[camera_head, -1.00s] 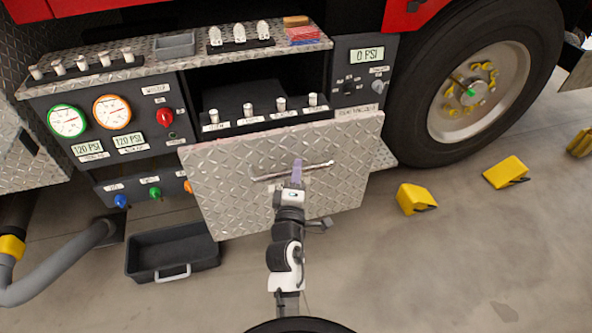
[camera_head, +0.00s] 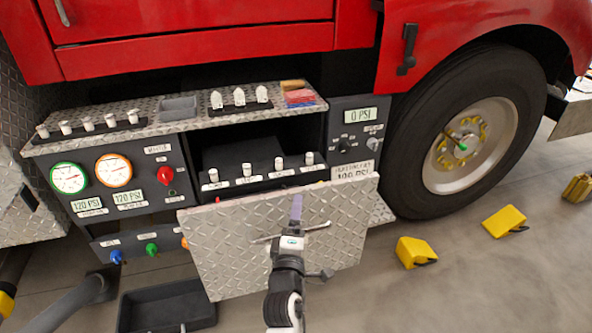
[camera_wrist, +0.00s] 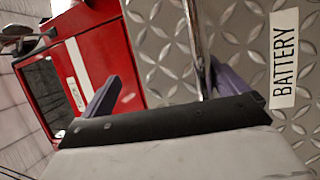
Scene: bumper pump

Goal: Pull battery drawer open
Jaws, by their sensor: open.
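The battery drawer stands out from the truck's side, its diamond-plate front (camera_head: 235,270) facing me. A thin bar handle (camera_head: 318,226) runs across the front. My gripper (camera_head: 296,212) is at the handle in the head view, its lower part hidden by my arm. In the wrist view my gripper (camera_wrist: 155,85) has its two purple fingers wide apart. The handle (camera_wrist: 193,45) lies between them, close to the right finger; contact is unclear. A BATTERY label (camera_wrist: 284,58) is on the plate.
A gauge panel (camera_head: 145,215) is left of the drawer. A black bin (camera_head: 165,305) sits on the floor at lower left. Yellow wheel chocks (camera_head: 414,252) lie right, near the large tire (camera_head: 400,165). Floor at lower right is clear.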

